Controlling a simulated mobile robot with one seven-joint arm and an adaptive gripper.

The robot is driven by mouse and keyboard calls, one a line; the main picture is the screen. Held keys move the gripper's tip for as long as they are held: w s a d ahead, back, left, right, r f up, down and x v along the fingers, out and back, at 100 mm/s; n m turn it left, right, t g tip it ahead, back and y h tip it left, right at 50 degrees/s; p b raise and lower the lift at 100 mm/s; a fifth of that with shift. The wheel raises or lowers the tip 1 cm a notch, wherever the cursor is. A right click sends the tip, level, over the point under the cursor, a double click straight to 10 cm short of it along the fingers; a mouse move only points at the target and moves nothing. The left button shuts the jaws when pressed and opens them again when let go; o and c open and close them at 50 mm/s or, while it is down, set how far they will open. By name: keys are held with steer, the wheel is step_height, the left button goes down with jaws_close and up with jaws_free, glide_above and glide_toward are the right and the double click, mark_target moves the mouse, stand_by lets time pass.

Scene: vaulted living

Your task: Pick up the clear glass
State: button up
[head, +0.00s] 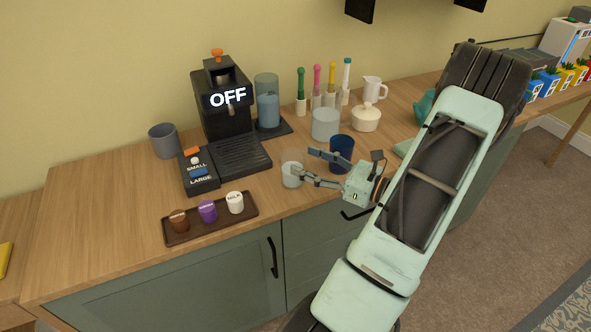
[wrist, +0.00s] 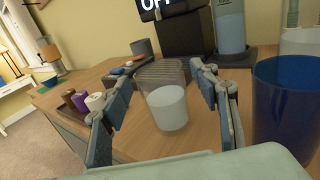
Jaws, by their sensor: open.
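The clear glass (head: 292,174) stands upright on the wooden counter, in front of the coffee machine and near the counter's front edge. In the wrist view the clear glass (wrist: 167,106) shows a whitish lower part and a transparent upper wall. My gripper (head: 305,167) is open, reaching in from the right with its fingers at the glass. In the wrist view my gripper (wrist: 160,85) has one finger on each side of the glass, with a gap on the left; whether the right finger touches it I cannot tell.
A dark blue cup (head: 341,150) stands close beside my gripper, large at the right of the wrist view (wrist: 284,110). A black coffee machine (head: 225,115) is behind. A tray (head: 190,233) with several small pods lies left. A grey cup (head: 164,141) and a frosted canister (head: 325,123) stand farther back.

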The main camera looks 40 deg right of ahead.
mark_target(283, 153)
steer(key=x, duration=1)
steer(key=shift+a+f, duration=0.1)
steer(key=shift+a, duration=0.15)
jaws_close()
stand_by(0.7)
